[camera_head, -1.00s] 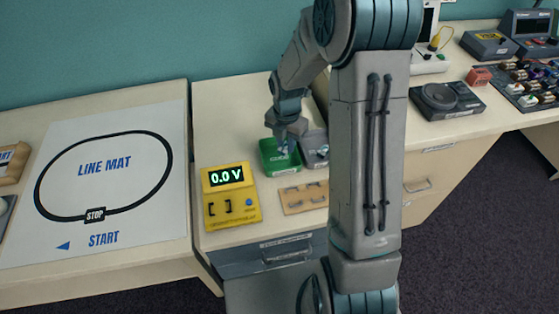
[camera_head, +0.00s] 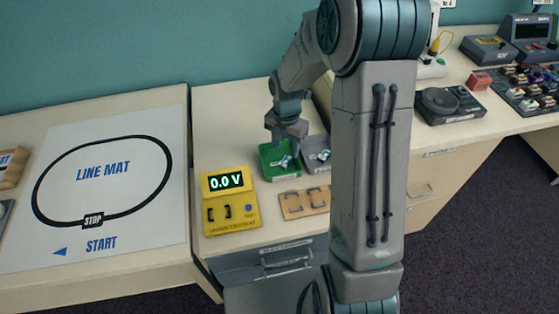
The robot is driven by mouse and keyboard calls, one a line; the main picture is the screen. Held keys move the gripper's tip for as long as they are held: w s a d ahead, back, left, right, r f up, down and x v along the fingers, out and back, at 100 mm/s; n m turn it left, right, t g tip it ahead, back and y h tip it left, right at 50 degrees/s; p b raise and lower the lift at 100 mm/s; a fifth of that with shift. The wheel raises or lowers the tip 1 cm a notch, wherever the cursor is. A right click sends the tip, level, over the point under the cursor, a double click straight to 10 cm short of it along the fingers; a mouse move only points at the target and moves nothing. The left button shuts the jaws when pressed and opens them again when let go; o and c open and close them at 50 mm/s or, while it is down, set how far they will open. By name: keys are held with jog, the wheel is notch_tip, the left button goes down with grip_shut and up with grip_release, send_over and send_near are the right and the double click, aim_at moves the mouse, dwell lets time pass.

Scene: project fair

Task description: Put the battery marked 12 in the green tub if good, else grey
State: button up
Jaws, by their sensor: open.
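The green tub (camera_head: 266,166) stands on the middle table, with one or more small pale and dark items inside, too small to identify. The grey tub (camera_head: 309,164) stands just right of it, partly hidden by my arm, and also has something small in it. My gripper (camera_head: 288,142) is open above the green tub, apart from its contents. No battery mark 12 can be read. The yellow tester (camera_head: 231,222) stands in front and left of the tubs, reads 0.0 V, and its cradle looks empty.
A wooden rack (camera_head: 293,206) lies in front of the tubs, its right end hidden by my arm. A line mat (camera_head: 150,220) covers the left table. A dark speaker-like device (camera_head: 450,104) and other equipment stand on the right table.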

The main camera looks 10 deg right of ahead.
notch_tip(320, 180, up, 12)
jog(key=shift+f+p, duration=0.15)
jog(key=shift+p, duration=0.15)
dwell(0.3)
jog(key=s+r+m+t+p, duration=0.1)
jog(key=s+r+m, duration=0.2)
jog(key=s+m, duration=0.7)
jog(key=s+r+m+t+p, duration=0.1)
jog(key=s+r+m, duration=0.3)
jog(key=s+m, duration=0.6)
jog(key=shift+s+a+r+m+t, duration=0.15)
jog(key=shift+s+m+t, duration=0.2)
jog(key=shift+m, duration=3.25)
